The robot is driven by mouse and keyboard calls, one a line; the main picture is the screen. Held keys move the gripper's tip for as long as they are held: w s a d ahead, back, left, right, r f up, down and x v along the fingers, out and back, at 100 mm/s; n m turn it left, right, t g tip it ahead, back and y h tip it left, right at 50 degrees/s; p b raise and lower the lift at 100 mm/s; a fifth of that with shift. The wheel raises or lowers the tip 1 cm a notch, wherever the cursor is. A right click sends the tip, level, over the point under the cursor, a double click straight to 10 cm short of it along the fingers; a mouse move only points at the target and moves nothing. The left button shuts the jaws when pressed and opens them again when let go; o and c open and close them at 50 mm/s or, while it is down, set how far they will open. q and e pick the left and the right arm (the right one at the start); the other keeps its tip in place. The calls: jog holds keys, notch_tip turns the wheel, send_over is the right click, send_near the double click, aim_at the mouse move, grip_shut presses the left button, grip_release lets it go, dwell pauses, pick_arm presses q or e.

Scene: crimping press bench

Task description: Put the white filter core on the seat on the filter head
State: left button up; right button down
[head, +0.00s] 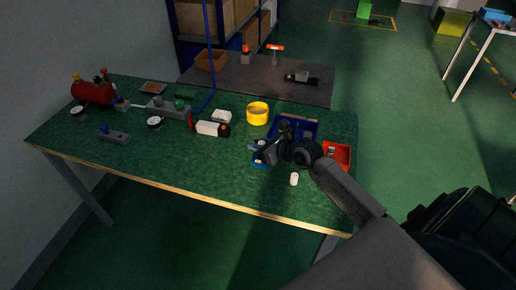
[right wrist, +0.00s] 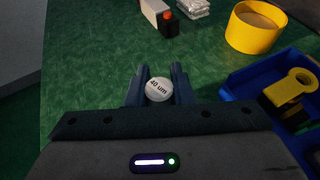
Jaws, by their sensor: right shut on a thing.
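My right gripper (head: 262,149) is over the right part of the green bench. In the right wrist view its two dark fingers (right wrist: 159,88) are shut on the white filter core (right wrist: 159,90), whose round pale end reads "40 um". In the head view the held core is mostly hidden by the gripper. Another small white cylinder (head: 294,179) stands on the bench, to the right of the gripper and nearer the front edge. I cannot tell for sure which part is the filter head or see its seat. My left gripper is not in view.
A yellow ring-shaped container (head: 257,117), a blue bin (head: 309,126) and a red bin (head: 344,150) stand near the gripper. A white block with a dark end (head: 212,128) lies left. A red tank (head: 92,93) is far left. The front middle of the bench (head: 190,165) is clear.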

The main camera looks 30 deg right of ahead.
notch_tip(320, 180, down, 2)
jog(key=shift+f, duration=0.2)
jog(key=c, duration=1.3)
grip_release()
